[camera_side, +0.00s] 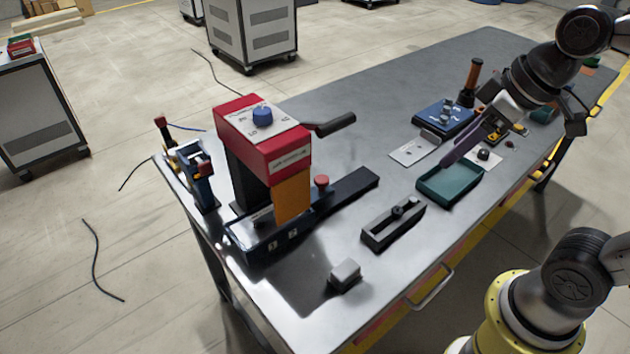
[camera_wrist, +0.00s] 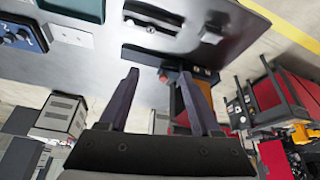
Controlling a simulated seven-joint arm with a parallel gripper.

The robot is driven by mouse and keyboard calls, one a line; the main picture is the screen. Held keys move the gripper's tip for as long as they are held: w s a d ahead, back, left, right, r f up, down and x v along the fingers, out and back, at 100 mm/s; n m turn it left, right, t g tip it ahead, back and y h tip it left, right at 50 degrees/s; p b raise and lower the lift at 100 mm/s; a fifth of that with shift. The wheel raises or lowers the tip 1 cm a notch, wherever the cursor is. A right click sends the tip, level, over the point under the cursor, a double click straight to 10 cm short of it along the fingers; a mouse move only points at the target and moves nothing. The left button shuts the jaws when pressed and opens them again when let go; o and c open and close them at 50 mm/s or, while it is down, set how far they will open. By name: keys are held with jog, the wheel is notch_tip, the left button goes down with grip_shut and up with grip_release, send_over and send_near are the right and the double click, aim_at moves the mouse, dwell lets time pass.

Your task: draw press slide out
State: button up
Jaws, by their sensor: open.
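The press (camera_side: 262,135) stands at the near left of the table, with a red head, a blue knob, a black side lever and an orange front panel. Its dark base (camera_side: 265,240) lies under the head. A long black slide rail (camera_side: 345,188) runs from the base to the right; the inner part of the slide is hidden by the orange panel. My gripper (camera_side: 449,159) is open and empty above the teal tray, well right of the press. In the wrist view its two dark fingers (camera_wrist: 158,72) are apart, with the press's orange panel (camera_wrist: 199,98) beyond them.
A black slotted block (camera_side: 393,226) and a small grey block (camera_side: 345,274) lie in front of the press. The teal tray (camera_side: 449,185) and a blue box with knobs (camera_side: 442,117) are to the right. A blue clamp-like device (camera_side: 198,175) stands at the left edge. The table's middle back is clear.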

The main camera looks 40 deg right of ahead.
jog(key=w+n, duration=0.1)
jog(key=w, duration=0.3)
jog(key=w+a+f+n+y, duration=0.1)
jog(key=w, duration=0.3)
jog(key=w+a+n+g, duration=0.1)
jog(key=w, duration=0.2)
jog(key=shift+w+a+f+n, duration=0.1)
jog(key=shift+w+f+n, duration=0.25)
jog(key=shift+w+n, duration=0.05)
jog(key=n+y, duration=0.1)
jog(key=n, duration=0.2)
send_over(323, 178)
jog(key=s+d, duration=0.4)
notch_tip(323, 178, down, 4)
jog(key=shift+g, duration=0.4)
jog(key=x, duration=1.3)
jog(key=shift+a+f, duration=0.15)
jog(key=shift+a, duration=0.1)
grip_shut()
